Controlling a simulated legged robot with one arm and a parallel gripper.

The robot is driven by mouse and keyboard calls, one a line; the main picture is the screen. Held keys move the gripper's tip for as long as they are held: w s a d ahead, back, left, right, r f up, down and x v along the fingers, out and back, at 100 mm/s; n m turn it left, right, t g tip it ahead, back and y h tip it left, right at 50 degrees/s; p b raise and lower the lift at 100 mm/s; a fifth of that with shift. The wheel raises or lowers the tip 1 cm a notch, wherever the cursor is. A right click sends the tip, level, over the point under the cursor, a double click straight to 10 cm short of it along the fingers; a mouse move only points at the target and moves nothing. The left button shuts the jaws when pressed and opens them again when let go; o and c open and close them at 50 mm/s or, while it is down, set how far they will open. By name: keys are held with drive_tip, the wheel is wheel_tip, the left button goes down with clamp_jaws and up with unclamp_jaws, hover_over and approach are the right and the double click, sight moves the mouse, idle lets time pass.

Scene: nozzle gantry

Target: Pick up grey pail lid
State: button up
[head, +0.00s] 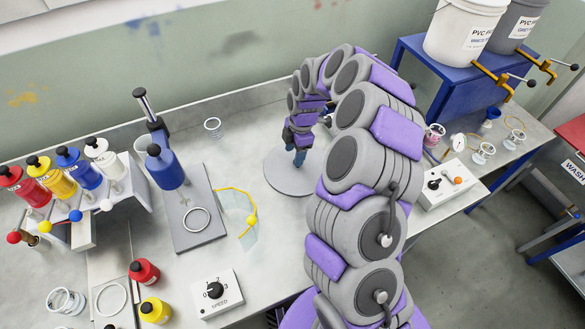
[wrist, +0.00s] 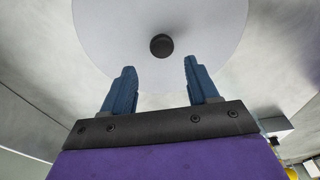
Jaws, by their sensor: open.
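The grey pail lid (head: 284,181) is a flat round disc lying on the metal worktop, left of my arm in the head view. In the wrist view the lid (wrist: 110,30) fills the upper middle, with a round black knob (wrist: 161,45) on it. My gripper (wrist: 159,68) is open, its two blue fingers pointing toward the lid with the knob ahead, between their lines. Nothing is between the fingers. In the head view my gripper (head: 299,158) is over the lid, and the knob is hidden. The height above the lid is hard to tell.
White (head: 463,30) and grey (head: 515,25) pails stand on a blue stand at right. A speed box (head: 215,292) sits in front. Worktop around the lid is mostly clear.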

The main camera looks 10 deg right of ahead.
drive_tip(key=f, duration=0.1)
drive_tip(key=d+f, duration=0.1)
drive_tip(key=f, duration=0.1)
drive_tip(key=shift+s+d+f+b, duration=0.1)
drive_tip(key=shift+d+f+b, duration=0.2)
drive_tip(key=shift+d+b, duration=0.1)
drive_tip(key=shift+d, duration=0.45)
drive_tip(key=a, duration=0.2)
drive_tip(key=shift+a, duration=0.3)
drive_tip(key=c, duration=0.5)
drive_tip(key=shift+c, duration=0.7)
drive_tip(key=shift+d, duration=1)
clamp_jaws()
